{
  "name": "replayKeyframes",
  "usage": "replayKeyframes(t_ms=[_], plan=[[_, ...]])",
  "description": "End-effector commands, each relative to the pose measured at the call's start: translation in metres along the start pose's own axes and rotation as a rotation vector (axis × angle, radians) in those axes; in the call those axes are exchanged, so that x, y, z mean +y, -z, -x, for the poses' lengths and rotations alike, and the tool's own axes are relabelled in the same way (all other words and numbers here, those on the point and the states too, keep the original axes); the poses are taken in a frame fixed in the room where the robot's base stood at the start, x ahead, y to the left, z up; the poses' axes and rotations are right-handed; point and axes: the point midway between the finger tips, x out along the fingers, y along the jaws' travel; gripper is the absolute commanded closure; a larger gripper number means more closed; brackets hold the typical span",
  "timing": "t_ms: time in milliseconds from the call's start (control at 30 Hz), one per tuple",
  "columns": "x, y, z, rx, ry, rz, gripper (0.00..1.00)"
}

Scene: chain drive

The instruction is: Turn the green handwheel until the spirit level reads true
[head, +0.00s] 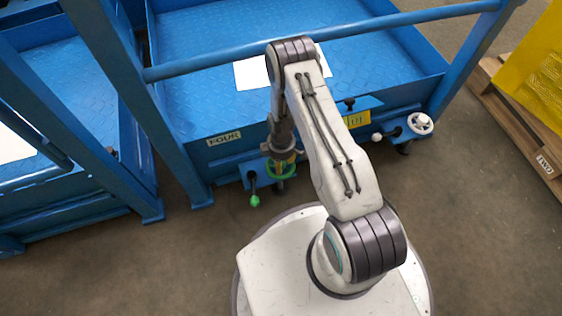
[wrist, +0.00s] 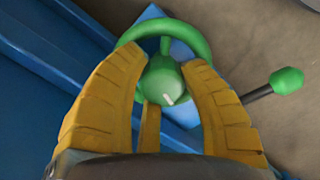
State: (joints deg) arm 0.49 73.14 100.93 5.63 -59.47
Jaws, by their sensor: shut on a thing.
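The green handwheel (head: 268,172) is low on the front of the blue platform, partly hidden by my gripper (head: 281,156). In the wrist view, the wheel's green rim (wrist: 204,36) and a spoke show. A pale mark shows on the hub. A green knob on a dark rod (wrist: 287,80) sticks out to the right; in the head view the knob (head: 254,200) hangs below the wheel. I cannot make out a spirit level or its reading.
The blue platform (head: 200,60) has a rail (head: 400,20) across it, near my arm. A white handwheel (head: 420,123) is at its right corner, beside a yellow label (head: 357,119). A pallet (head: 515,130) with a yellow load stands right. The floor in front is clear.

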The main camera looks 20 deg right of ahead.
Motion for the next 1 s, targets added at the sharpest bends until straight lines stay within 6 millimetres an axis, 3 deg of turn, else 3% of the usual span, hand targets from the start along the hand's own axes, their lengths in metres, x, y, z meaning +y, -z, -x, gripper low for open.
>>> replayKeyframes(t_ms=[133, 167, 400, 767, 1000], plan=[[-0.005, -0.006, -0.003, -0.010, 0.018, -0.006, 0.92], [-0.005, -0.006, -0.003, -0.011, 0.018, -0.005, 0.57], [-0.004, -0.004, -0.002, -0.008, 0.013, -0.001, 0.36], [-0.002, -0.002, 0.004, -0.003, 0.006, 0.001, 0.36], [-0.001, -0.002, 0.035, -0.002, 0.004, 0.001, 0.36]])
